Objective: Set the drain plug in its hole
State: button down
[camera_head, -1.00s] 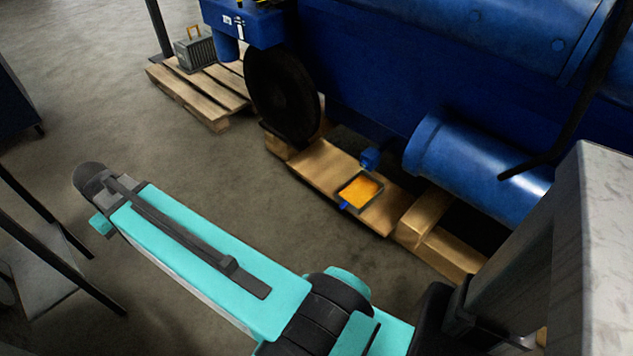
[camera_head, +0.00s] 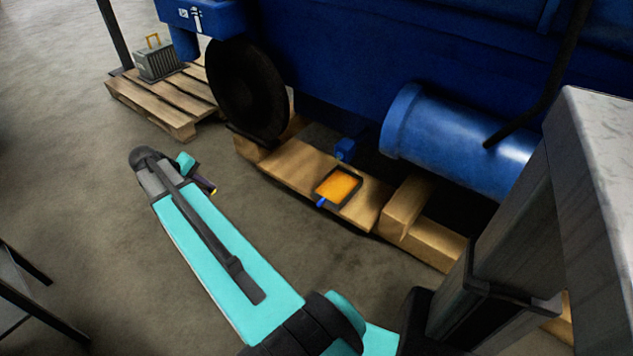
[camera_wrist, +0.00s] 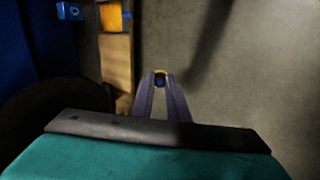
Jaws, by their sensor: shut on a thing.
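My gripper (camera_wrist: 160,80) is shut on a small dark-blue round piece (camera_wrist: 160,82), seemingly the drain plug, held between yellowish fingertips in the wrist view. In the head view my gripper (camera_head: 212,190) shows small beyond the arm's end, over bare floor left of the engine; the plug cannot be made out there. A small blue block (camera_head: 345,149) sits under the engine, above the wooden support. It shows again at the top left of the wrist view (camera_wrist: 68,11), with a paler round spot on its face. The gripper is well apart from it. I cannot tell the hole for certain.
A dark pan of orange liquid (camera_head: 338,187) lies on a wooden beam (camera_head: 290,165) below the block. A black wheel (camera_head: 247,90) and blue cylinder (camera_head: 460,138) flank it. A pallet (camera_head: 160,98) with a grey box stands behind. Floor between is clear.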

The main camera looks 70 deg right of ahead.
jog(key=s+d+f+h+b, duration=0.3)
jog(key=s+d+f+b, duration=0.2)
jog(key=s+d, duration=0.3)
jog(key=s+d+f+g+h+b, duration=0.1)
jog(key=s+d+f+h+b, duration=0.3)
jog(key=d, duration=1.2)
jog(key=s+d+f+n+g+h+b, duration=0.1)
jog(key=s+d+f+h+b, duration=0.3)
jog(key=s+d+f+b, duration=0.4)
jog(key=s+d+b, duration=0.3)
jog(key=s+d, duration=0.2)
jog(key=shift+f, duration=0.25)
jog(key=shift+s, duration=0.1)
jog(key=shift+d, duration=0.15)
jog(key=x, duration=0.6)
jog(key=shift+s+d+p, duration=0.2)
jog(key=shift+d+p, duration=0.15)
jog(key=shift+p, duration=0.1)
jog(key=shift+s+r+b, duration=0.1)
jog(key=shift+b, duration=0.85)
